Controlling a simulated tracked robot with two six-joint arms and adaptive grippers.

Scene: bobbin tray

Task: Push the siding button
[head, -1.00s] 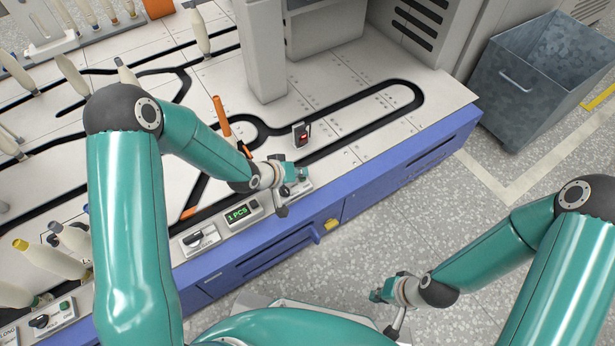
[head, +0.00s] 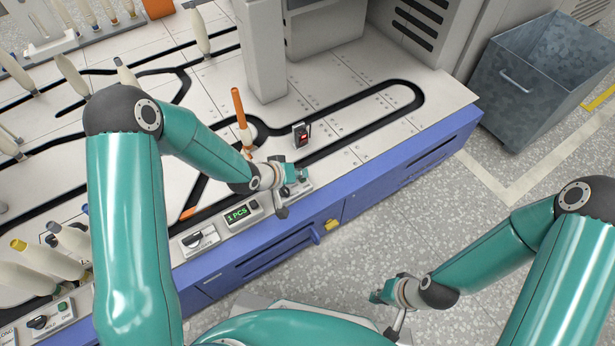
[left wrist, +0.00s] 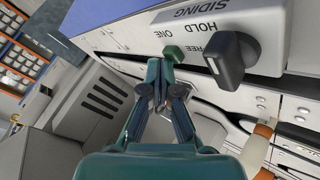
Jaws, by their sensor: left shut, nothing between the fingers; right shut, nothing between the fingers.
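The siding panel (left wrist: 281,48) is a white plate lettered SIDING, HOLD, ONE and FREE, with a black knob (left wrist: 230,58) and a green button (left wrist: 174,53). The button lies just beyond the shut fingertips of my left gripper (left wrist: 161,78); I cannot tell whether they touch it. In the head view my left gripper (head: 298,175) is over the panel (head: 304,188) at the machine's front edge and hides most of it. My right gripper (head: 379,296) is shut and empty, in front of the machine, above the floor.
A panel with a green "1 PCS" display (head: 237,214) and another knob panel (head: 199,239) sit left along the edge. An orange-topped bobbin (head: 241,112) stands on the black track behind my gripper. A metal bin (head: 540,85) stands at right.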

